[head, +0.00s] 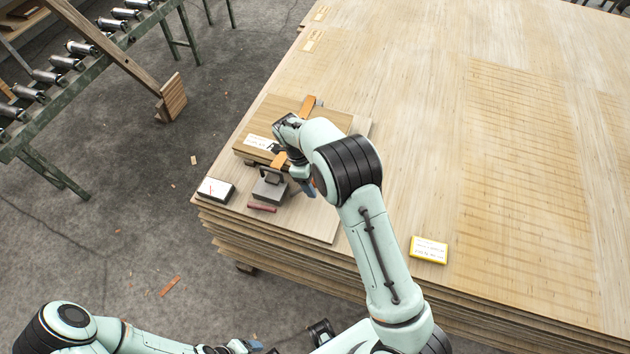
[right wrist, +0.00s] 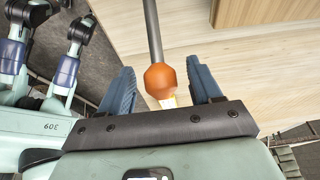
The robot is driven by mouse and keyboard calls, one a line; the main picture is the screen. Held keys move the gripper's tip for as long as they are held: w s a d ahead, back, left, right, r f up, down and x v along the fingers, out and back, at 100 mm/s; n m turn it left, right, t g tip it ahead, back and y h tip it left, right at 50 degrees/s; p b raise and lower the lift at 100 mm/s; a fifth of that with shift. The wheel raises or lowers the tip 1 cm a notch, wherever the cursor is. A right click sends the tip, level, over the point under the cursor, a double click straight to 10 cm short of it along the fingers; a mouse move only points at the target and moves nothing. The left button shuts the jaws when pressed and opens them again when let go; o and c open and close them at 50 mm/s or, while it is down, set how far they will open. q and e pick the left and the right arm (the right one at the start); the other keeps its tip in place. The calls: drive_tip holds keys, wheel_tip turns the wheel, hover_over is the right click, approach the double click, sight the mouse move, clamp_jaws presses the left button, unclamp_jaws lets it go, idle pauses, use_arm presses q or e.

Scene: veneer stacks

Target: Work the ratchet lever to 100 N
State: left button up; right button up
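In the right wrist view, an orange knob (right wrist: 166,78) on a grey rod (right wrist: 153,30), apparently the lever, lies between the two blue fingers of my right gripper (right wrist: 165,92). The fingers are apart, with a gap on each side of the knob. In the head view my right gripper (head: 304,186) is beside a grey block with a dark handle (head: 270,188); my arm hides the lever. An orange strap (head: 279,159) runs by a small board pile (head: 340,122). No force reading is legible.
A white-topped dark box (head: 216,190) and a red bar (head: 262,207) lie near the block. A yellow-edged card (head: 429,250) lies on the large veneer stack (head: 420,130), whose right part is clear. A roller conveyor (head: 70,62) stands at upper left, with scraps on the floor.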

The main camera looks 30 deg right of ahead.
drive_tip(key=shift+p+v, duration=0.9)
drive_tip(key=shift+v, duration=0.65)
drive_tip(key=shift+p+v, duration=0.95)
drive_tip(key=shift+v, duration=1.05)
use_arm(q)
drive_tip(key=w+r, duration=0.4)
drive_tip(key=shift+r, duration=0.4)
use_arm(e)
drive_tip(key=shift+d, duration=0.1)
use_arm(q)
drive_tip(key=shift+s+t, duration=0.2)
drive_tip(key=shift+t, duration=0.1)
use_arm(e)
drive_tip(key=shift+s, duration=0.15)
drive_tip(key=shift+f, duration=0.1)
